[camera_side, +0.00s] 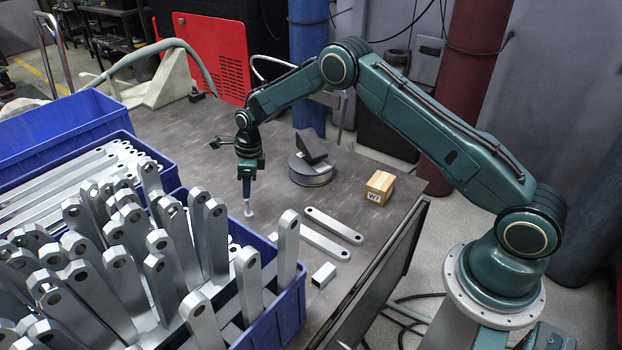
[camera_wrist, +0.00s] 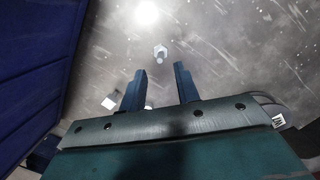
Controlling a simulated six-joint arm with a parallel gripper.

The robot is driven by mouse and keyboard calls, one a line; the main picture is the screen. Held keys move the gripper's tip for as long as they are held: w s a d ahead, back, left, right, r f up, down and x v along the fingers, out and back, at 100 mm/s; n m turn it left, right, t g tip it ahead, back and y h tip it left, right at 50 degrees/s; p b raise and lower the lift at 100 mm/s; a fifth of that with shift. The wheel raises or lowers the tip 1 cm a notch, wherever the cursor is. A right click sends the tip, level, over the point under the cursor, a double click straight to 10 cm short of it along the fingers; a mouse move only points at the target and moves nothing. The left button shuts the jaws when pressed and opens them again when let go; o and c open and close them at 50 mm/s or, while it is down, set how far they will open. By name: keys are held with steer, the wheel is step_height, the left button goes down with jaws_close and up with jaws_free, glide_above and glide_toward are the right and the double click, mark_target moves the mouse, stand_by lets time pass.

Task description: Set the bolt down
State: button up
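A small pale grey bolt (camera_side: 249,209) shows just below my fingertips in the side view, seemingly upright on the dark table (camera_side: 190,140). In the wrist view the bolt (camera_wrist: 160,53) lies just beyond the fingertips, roughly centred on the gap. My gripper (camera_side: 247,194) points straight down over it. In the wrist view the two fingers of my gripper (camera_wrist: 158,68) stand apart with a clear gap. I cannot tell whether a fingertip touches the bolt.
A blue crate of upright galvanized brackets (camera_side: 292,312) stands close in front. Flat brackets (camera_side: 334,225) and a short square tube (camera_side: 323,275) lie to the right. A wooden block (camera_side: 379,187) and a round dark base (camera_side: 311,173) stand behind.

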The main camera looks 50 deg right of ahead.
steer(key=shift+s+d+r, duration=0.15)
steer(key=shift+r, duration=0.9)
steer(key=shift+s+d+r, duration=0.1)
steer(key=shift+r, duration=0.95)
steer(key=s+r+n+t, duration=0.1)
steer(key=s+r+n, duration=0.65)
steer(key=r, duration=0.55)
steer(key=s+r+n+t, duration=0.1)
steer(key=s+r+n, duration=0.5)
steer(key=s+r, duration=0.5)
steer(key=s+r+n+t, duration=0.1)
steer(key=s+n, duration=0.5)
steer(key=s, duration=0.6)
steer(key=s+r+n+t+h, duration=0.1)
steer(key=s+r+n, duration=0.1)
steer(key=s+n, duration=0.5)
steer(key=s, duration=0.5)
steer(key=shift+s+d+r, duration=0.2)
steer(key=shift+s+r, duration=0.1)
steer(key=shift+o, duration=0.5)
steer(key=shift+n, duration=0.25)
